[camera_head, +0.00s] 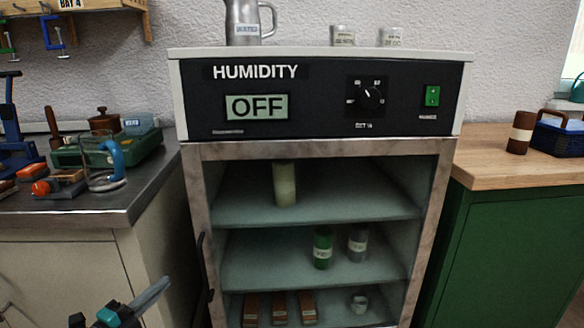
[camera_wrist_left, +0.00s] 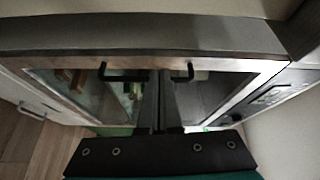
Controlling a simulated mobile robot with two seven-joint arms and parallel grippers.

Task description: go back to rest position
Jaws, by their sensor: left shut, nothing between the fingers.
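My left gripper (camera_head: 158,288) shows at the bottom of the head view, left of the humidity cabinet (camera_head: 315,149). In the left wrist view its two fingers (camera_wrist_left: 161,78) are together, with nothing between them. The fingers overlap the cabinet's black door handle (camera_wrist_left: 125,79) in that view; I cannot tell whether they touch it. In the head view the handle (camera_head: 203,266) runs along the cabinet's left edge, apart from the gripper in the picture. The cabinet front looks closed by a framed glass door. My right gripper is not in view.
The cabinet display (camera_head: 257,107) reads OFF. Bottles and blocks stand on its shelves. A grey metal jug (camera_head: 243,22) and two small cups are on top. A cluttered dark bench (camera_head: 90,206) is at left; a wooden-topped green cabinet (camera_head: 500,170) is at right.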

